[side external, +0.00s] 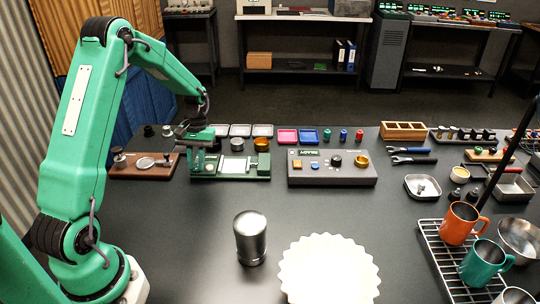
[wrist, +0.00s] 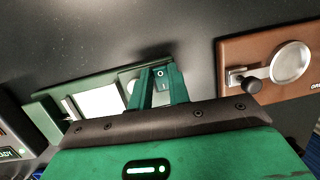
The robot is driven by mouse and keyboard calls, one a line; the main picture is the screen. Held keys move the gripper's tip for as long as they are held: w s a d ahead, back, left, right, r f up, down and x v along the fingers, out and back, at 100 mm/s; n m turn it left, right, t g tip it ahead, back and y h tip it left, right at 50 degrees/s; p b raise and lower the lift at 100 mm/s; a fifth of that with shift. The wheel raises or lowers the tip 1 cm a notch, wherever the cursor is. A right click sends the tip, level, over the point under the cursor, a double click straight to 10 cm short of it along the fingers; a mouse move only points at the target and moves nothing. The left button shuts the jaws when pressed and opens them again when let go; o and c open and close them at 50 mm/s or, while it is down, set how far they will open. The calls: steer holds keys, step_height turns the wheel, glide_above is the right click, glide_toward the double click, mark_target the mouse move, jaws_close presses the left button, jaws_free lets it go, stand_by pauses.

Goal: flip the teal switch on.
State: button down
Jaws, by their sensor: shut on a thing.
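The green board (side external: 230,178) lies at the back left of the table, with a pale square plate (wrist: 100,103) on it. My gripper (side external: 199,150) is lowered over the board's left end. In the wrist view my gripper (wrist: 161,84) has its two green fingers close together at the board's edge. Between them shows a small teal switch (wrist: 160,74) with a white circle and a line mark. The fingers are shut on it. Which way the switch is tipped cannot be told. In the side view my gripper hides the switch.
A brown board (side external: 120,170) with a round metal piece is just left of the green board. A grey control box (side external: 332,178) stands to the right. A metal canister (side external: 250,240) and a scalloped white dish (side external: 330,270) stand in front, with bare table between.

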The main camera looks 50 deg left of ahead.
steer(key=shift+s+a, duration=0.1)
steer(key=shift+a, duration=0.1)
steer(key=c, duration=1.6)
jaws_free()
steer(key=shift+d, duration=0.1)
steer(key=v, duration=0.7)
steer(key=shift+r, duration=0.35)
steer(key=shift+r, duration=0.1)
